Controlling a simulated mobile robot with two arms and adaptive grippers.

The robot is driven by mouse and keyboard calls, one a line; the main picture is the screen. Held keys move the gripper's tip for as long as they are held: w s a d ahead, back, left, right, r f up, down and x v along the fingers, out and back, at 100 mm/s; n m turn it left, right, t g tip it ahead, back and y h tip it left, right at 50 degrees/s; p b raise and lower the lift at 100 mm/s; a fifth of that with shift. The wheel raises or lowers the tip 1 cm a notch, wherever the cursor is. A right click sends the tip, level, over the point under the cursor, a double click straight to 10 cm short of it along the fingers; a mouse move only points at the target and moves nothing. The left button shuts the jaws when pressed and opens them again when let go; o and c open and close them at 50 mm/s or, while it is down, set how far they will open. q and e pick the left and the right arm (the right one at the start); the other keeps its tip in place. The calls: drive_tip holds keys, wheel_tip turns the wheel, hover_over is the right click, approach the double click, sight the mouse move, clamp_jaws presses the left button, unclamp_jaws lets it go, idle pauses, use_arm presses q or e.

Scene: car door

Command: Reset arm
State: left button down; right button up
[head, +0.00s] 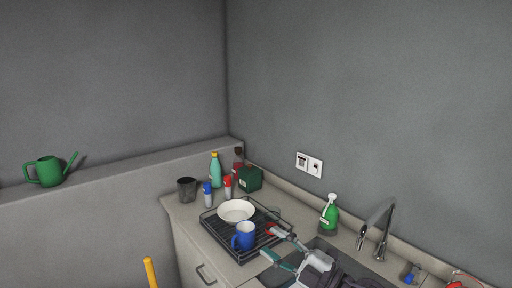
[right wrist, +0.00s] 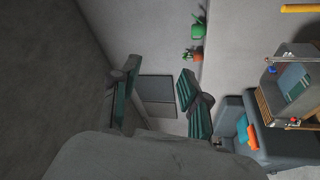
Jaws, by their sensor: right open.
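My right gripper (head: 276,244) reaches in from the bottom right in the head view, over the counter and close to the front right of the black dish rack (head: 222,231). In the right wrist view its two teal-padded fingers (right wrist: 157,92) are spread apart with nothing between them. A blue mug (head: 243,236) and a white bowl (head: 236,210) sit on the rack, just left of the gripper in the head view. I cannot tell whether the gripper touches the rack. My left gripper is not in view.
A green soap bottle (head: 329,214) and a faucet (head: 379,232) stand at the back by the sink, right of the gripper. A dark cup (head: 187,189), several bottles and a green box (head: 250,178) stand at the counter's far end. A green watering can (head: 48,171) is on the left ledge.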

drive_tip(key=s+d+f+m+t+h, duration=0.1)
drive_tip(key=s+d+f+m+h, duration=0.3)
drive_tip(key=d+f+m+h, duration=0.45)
drive_tip(key=s+d+f+m+t+h, duration=0.1)
drive_tip(key=s+d+f+m+h, duration=0.3)
drive_tip(key=d+f+m+h, duration=0.45)
drive_tip(key=s+f+m+g, duration=0.2)
drive_tip(key=s+f+g, duration=0.15)
drive_tip(key=s, duration=0.45)
drive_tip(key=s+f+m+g, duration=0.15)
drive_tip(key=s+g, duration=0.25)
drive_tip(key=s, duration=0.4)
drive_tip(key=s+f+m+g, duration=0.2)
drive_tip(key=s+f+g, duration=0.15)
drive_tip(key=s, duration=0.45)
wheel_tip(320, 180, down, 34)
drive_tip(key=s+b, duration=0.2)
drive_tip(key=b, duration=0.4)
drive_tip(key=s+d+f+g+b, duration=0.2)
drive_tip(key=s+f+b, duration=0.2)
drive_tip(key=s+f, duration=1.1)
wheel_tip(320, 180, down, 4)
drive_tip(key=shift+s+r+n, duration=0.1)
drive_tip(key=shift+s+n, duration=0.2)
drive_tip(key=shift+n, duration=0.05)
drive_tip(key=shift+s+d, duration=0.1)
drive_tip(key=shift+d, duration=0.05)
